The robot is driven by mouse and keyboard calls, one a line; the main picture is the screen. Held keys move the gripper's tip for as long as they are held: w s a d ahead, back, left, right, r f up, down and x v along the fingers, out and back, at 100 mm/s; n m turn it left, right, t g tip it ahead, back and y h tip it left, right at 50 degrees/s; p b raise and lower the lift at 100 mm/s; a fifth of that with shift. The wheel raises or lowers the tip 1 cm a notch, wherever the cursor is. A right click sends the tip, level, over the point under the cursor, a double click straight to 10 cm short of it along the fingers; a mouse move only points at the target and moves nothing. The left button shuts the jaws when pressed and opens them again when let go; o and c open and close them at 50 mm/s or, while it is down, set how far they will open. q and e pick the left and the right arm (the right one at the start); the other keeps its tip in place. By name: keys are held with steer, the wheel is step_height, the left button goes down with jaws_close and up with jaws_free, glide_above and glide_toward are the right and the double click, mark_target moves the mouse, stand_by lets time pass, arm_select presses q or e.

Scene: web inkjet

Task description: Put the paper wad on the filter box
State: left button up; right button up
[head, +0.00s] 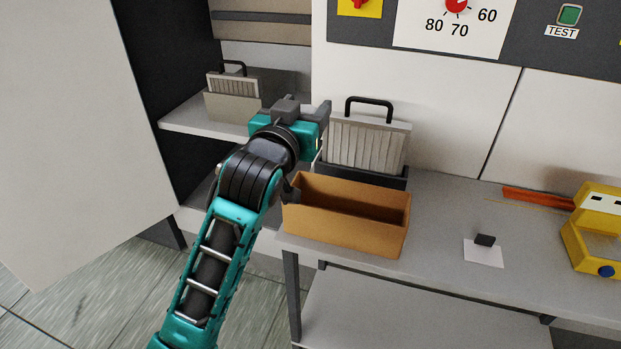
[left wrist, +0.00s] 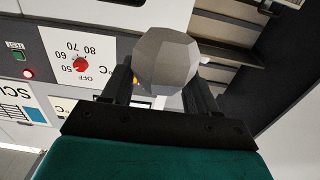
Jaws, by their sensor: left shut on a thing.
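The paper wad (left wrist: 166,62) is a grey, faceted ball between the dark fingers of my left gripper (left wrist: 160,88) in the left wrist view. In the head view my left gripper (head: 305,112) is raised at the mouth of the open cabinet, left of and above a brown open-topped box (head: 345,237), which looks like the filter box. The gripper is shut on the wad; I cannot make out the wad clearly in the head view. The box stands on the grey table's left end and looks empty in the part that shows. My right gripper is not in view.
A pleated filter with a black handle (head: 366,140) stands in a dark holder behind the box. Another filter (head: 233,85) sits on the cabinet shelf. A white card (head: 483,253) with a dark block and a yellow device (head: 596,230) are on the table's right.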

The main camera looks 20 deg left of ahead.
arm_select(q)
step_height(320, 180, down, 12)
steer(key=b, duration=0.2)
steer(key=shift+r, duration=0.25)
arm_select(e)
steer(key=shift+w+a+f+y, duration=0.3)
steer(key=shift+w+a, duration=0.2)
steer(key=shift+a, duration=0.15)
arm_select(q)
steer(key=shift+f+b, duration=0.15)
steer(key=shift+b, duration=0.15)
steer(key=shift+f, duration=0.5)
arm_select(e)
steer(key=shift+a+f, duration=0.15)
arm_select(q)
steer(key=o, duration=1)
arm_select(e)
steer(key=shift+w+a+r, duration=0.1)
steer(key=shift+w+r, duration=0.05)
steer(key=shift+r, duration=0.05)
arm_select(q)
steer(key=shift+r, duration=0.15)
